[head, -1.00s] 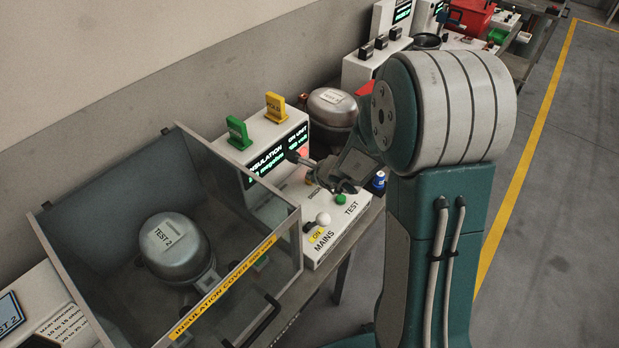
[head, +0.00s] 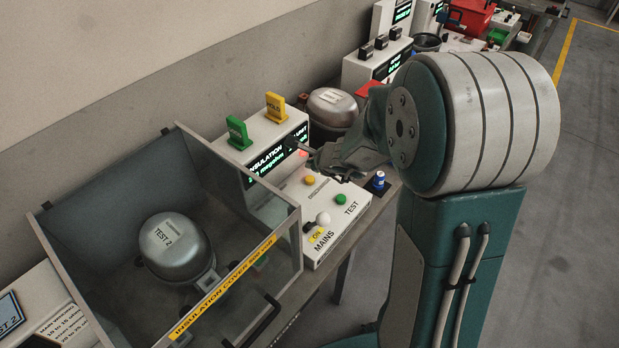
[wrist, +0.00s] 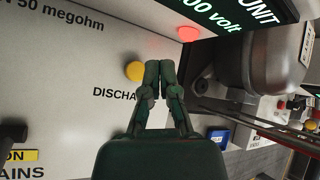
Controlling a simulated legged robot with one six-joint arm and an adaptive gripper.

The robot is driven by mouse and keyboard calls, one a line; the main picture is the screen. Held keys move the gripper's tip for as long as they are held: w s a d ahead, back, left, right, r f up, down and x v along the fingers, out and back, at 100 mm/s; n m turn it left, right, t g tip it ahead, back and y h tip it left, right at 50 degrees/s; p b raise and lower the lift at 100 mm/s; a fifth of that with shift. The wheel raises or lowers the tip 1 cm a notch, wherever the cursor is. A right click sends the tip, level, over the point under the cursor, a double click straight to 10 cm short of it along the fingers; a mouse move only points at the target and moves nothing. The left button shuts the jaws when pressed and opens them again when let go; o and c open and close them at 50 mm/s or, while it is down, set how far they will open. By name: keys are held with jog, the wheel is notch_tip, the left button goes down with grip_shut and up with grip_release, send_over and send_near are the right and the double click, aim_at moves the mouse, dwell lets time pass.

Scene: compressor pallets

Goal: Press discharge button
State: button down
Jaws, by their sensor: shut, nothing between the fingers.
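The discharge button is a round yellow button (head: 310,180) on the white sloped panel of the test unit (head: 335,205). In the wrist view the yellow button (wrist: 135,71) sits just left of the fingertips, above the partly covered "DISCHA..." lettering (wrist: 115,93). My gripper (wrist: 160,66) is shut and empty, with its fingertips together beside the button. I cannot tell whether they touch the panel.
A red lamp (wrist: 188,34) glows near the fingertips under the display. The clear insulation cover box (head: 285,262) holds a compressor (head: 172,262).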

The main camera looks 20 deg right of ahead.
jog(key=shift+r, duration=1.25)
jog(key=shift+a+r, duration=0.1)
jog(key=shift+r, duration=0.1)
jog(key=s+a+r+n+g+y, duration=0.1)
jog(key=s+a+r+n, duration=0.2)
jog(key=s+r+n, duration=0.25)
jog(key=s+a+r+n+y, duration=0.1)
jog(key=s+a+r+n, duration=0.2)
jog(key=s+r+n, duration=0.3)
jog(key=s+d+r+n+g+h, duration=0.1)
jog(key=s+d+n+h, duration=0.1)
jog(key=s+n, duration=0.4)
jog(key=s+d+n+g+h, duration=0.1)
jog(key=s+d+n, duration=0.3)
jog(key=s, duration=0.5)
jog(key=shift+s+r+n+h, duration=0.35)
jog(key=shift+n+h, duration=0.55)
jog(key=shift+n, duration=0.05)
